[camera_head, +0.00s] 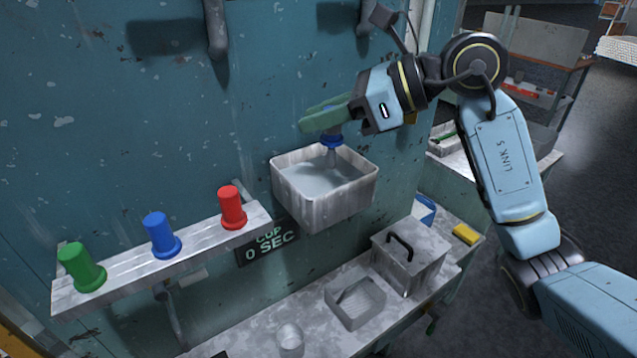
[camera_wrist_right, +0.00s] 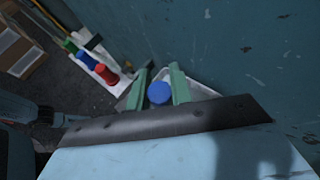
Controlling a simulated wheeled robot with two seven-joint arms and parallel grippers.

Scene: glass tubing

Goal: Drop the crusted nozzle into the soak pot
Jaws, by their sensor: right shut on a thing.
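The nozzle (camera_head: 332,141), with a blue collar, is in my right gripper (camera_head: 322,118), whose green fingers are shut on it. It hangs over the open, square grey metal pot (camera_head: 338,209) on the wall, which holds cloudy grey liquid. The nozzle's lower end looks at or just above the liquid; I cannot tell if it touches. Crust on it is too small to make out. In the right wrist view, its round blue end (camera_wrist_right: 159,93) sits between the two fingers (camera_wrist_right: 157,90). My left gripper is not in view.
A wall shelf (camera_head: 125,287) left of the pot carries green (camera_head: 80,268), blue (camera_head: 161,236) and red (camera_head: 232,208) pieces. A sign (camera_head: 268,243) reads "CUP 0 SEC". Below, a bench (camera_head: 255,335) holds a handled metal box (camera_head: 408,256), a small tray (camera_head: 355,302) and a yellow block (camera_head: 466,234).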

